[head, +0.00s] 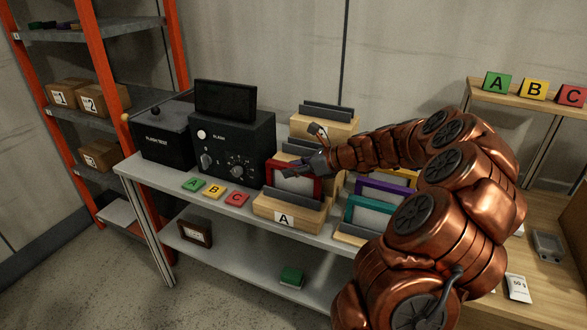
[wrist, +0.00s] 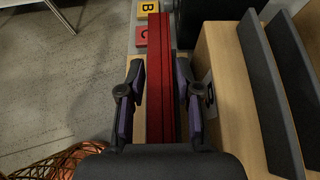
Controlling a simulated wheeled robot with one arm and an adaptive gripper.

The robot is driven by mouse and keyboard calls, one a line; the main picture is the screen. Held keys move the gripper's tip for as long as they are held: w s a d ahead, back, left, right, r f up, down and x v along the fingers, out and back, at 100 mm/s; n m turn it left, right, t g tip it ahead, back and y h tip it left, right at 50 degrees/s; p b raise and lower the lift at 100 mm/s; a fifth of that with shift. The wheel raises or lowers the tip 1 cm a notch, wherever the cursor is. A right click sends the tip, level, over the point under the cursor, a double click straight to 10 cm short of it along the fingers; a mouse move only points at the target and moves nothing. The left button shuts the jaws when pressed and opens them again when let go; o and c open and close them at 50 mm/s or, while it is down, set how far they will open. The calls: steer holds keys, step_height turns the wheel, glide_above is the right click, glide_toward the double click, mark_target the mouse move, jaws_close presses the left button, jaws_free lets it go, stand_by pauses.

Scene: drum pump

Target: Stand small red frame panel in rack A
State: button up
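The small red frame panel (head: 296,184) stands nearly upright in the wooden rack with the white A label, rack A (head: 290,216). In the wrist view the panel (wrist: 160,75) shows edge-on as a red strip between my fingers. My gripper (head: 303,168) is at the panel's upper part, from the right. In the wrist view my gripper's fingers (wrist: 160,95) straddle the panel, with narrow gaps showing on both sides, so it looks open. The panel's lower edge in the slot is hidden by the rack front.
Green, yellow and red letter tiles (head: 214,191) lie left of rack A. The black flash tester (head: 235,145) stands behind them. Another rack with teal (head: 370,215) and purple panels is at right, partly behind my arm. A further rack (head: 324,122) stands behind.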

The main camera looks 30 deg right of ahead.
steer(key=shift+o, duration=1)
steer(key=shift+d+r, duration=0.1)
steer(key=shift+r, duration=0.1)
steer(key=v, duration=1.2)
steer(key=s+a+f+n+g, duration=0.2)
steer(key=s+a+n+g, duration=0.35)
steer(key=a, duration=0.75)
steer(key=s+a+f+n+g, duration=0.1)
steer(key=s+a+n+g, duration=0.1)
steer(key=a+n, duration=0.95)
steer(key=s+a+f+n+g+h, duration=0.2)
steer(key=s+n, duration=0.4)
steer(key=s, duration=0.4)
steer(key=s+a+f+n+g+h, duration=0.2)
steer(key=s+n, duration=0.4)
steer(key=s, duration=0.5)
step_height(320, 180, down, 3)
steer(key=shift+s+a+r+n+g+h+b, duration=0.25)
steer(key=shift+a+n+g+h+b, duration=0.15)
steer(key=shift+a+h, duration=0.5)
